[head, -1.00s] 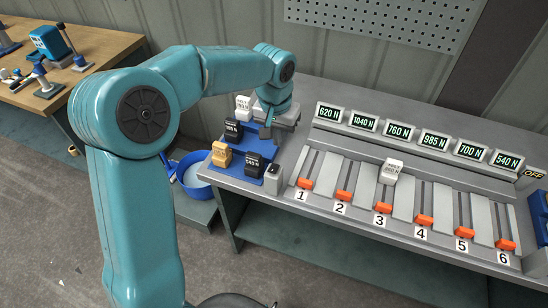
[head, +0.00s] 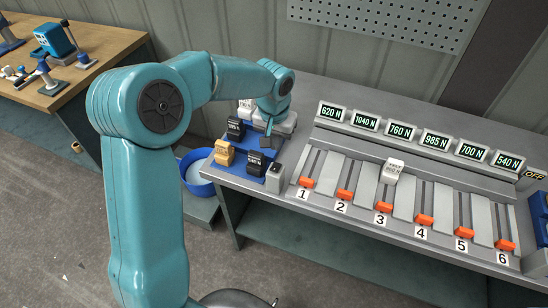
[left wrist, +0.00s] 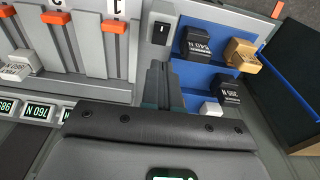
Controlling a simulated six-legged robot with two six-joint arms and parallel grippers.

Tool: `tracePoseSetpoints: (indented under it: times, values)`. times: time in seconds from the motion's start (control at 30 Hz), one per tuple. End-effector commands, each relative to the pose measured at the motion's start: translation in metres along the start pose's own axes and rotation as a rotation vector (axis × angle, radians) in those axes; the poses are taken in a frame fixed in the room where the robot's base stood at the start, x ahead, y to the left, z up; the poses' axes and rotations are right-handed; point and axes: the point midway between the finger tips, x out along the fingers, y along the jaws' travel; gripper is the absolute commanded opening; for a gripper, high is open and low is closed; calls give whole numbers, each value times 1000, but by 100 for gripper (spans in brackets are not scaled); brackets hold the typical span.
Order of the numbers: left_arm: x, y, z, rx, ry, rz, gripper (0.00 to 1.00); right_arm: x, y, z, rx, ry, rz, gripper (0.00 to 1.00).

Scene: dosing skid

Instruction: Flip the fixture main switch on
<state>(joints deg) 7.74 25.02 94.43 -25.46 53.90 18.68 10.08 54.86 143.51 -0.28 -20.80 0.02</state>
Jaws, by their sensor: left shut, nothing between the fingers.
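A small grey box with a dark rocker on top (head: 274,172), which looks like the switch, stands at the left end of the fixture, beside slot 1. It also shows in the left wrist view (left wrist: 161,33). My right gripper is not in view.
Numbered slots with orange sliders (head: 306,182) run to the right, below force displays. A white weight (head: 392,171) sits on the slots. A blue bucket (head: 196,172) stands left of the bench.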

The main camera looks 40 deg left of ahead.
Motion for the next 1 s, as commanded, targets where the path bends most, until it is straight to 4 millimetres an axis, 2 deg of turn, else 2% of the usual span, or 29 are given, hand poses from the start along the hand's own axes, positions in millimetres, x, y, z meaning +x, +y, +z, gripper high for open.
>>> tracePoseSetpoints:
  times: [0.1,0.33,0.5,0.83,1.0]
  values:
    - [24,0,1,1,-5,0,0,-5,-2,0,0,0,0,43]
    - [51,0,16,0,-2,0,0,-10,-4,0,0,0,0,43]
    - [59,0,20,0,0,0,0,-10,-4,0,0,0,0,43]
    - [60,0,20,0,2,0,0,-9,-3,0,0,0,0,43]
    - [70,0,24,2,43,-1,0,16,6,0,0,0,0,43]
